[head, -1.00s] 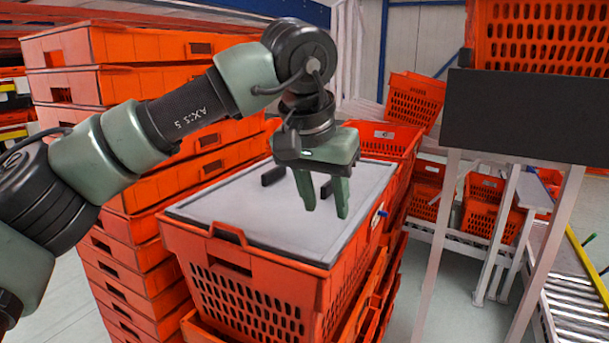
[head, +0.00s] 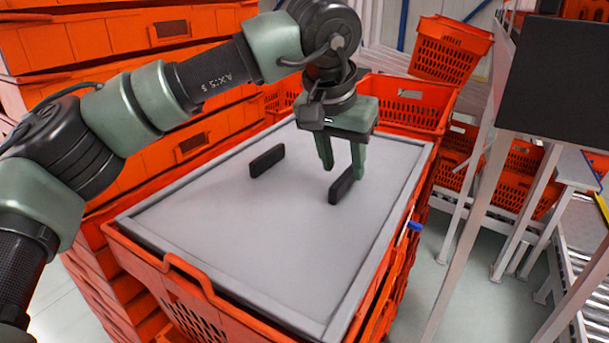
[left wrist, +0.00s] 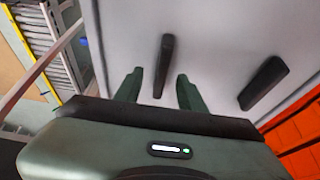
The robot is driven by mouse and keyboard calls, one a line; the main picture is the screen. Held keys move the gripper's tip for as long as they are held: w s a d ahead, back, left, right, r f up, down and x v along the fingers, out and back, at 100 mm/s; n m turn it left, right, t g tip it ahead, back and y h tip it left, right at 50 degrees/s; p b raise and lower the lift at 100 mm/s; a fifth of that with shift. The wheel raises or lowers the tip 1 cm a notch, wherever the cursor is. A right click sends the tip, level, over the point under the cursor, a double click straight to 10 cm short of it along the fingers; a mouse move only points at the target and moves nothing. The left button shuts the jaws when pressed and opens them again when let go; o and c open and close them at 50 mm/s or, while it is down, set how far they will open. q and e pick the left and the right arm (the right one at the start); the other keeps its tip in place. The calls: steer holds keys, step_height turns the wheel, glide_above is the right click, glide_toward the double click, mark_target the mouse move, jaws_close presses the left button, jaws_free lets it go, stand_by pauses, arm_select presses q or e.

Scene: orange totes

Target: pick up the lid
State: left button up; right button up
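The lid (head: 215,220) is a flat grey panel with a raised rim, lying on an orange tote (head: 185,270). It has two upright black handles, a left one (head: 267,161) and a right one (head: 341,190) in the head view. My left gripper (head: 343,170) is open and points down close to the right handle. In the left wrist view, that handle (left wrist: 163,65) shows between the two apart fingers (left wrist: 159,92), and the other handle (left wrist: 264,83) lies to the right. I cannot tell whether the fingers touch the handle. My right gripper is not in view.
Stacked orange totes (head: 110,45) stand behind and left of the lid. More orange totes (head: 449,48) are at the back. A dark panel on pale posts (head: 560,90) stands to the right, with a roller conveyor (head: 590,240) beyond. Floor (head: 455,290) shows between.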

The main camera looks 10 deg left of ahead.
mark_target(344, 175)
arm_select(q)
steer(key=x, duration=0.2)
steer(key=p+x, duration=0.1)
steer(key=x, duration=0.1)
steer(key=shift+w+a+r, duration=0.15)
steer(key=shift+w, duration=0.1)
steer(key=shift+f, duration=0.2)
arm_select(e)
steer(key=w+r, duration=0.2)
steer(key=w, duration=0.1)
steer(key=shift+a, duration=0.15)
arm_select(q)
steer(key=c, duration=0.9)
jaws_close()
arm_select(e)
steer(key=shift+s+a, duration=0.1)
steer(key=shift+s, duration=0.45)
arm_select(q)
steer(key=shift+r, duration=0.1)
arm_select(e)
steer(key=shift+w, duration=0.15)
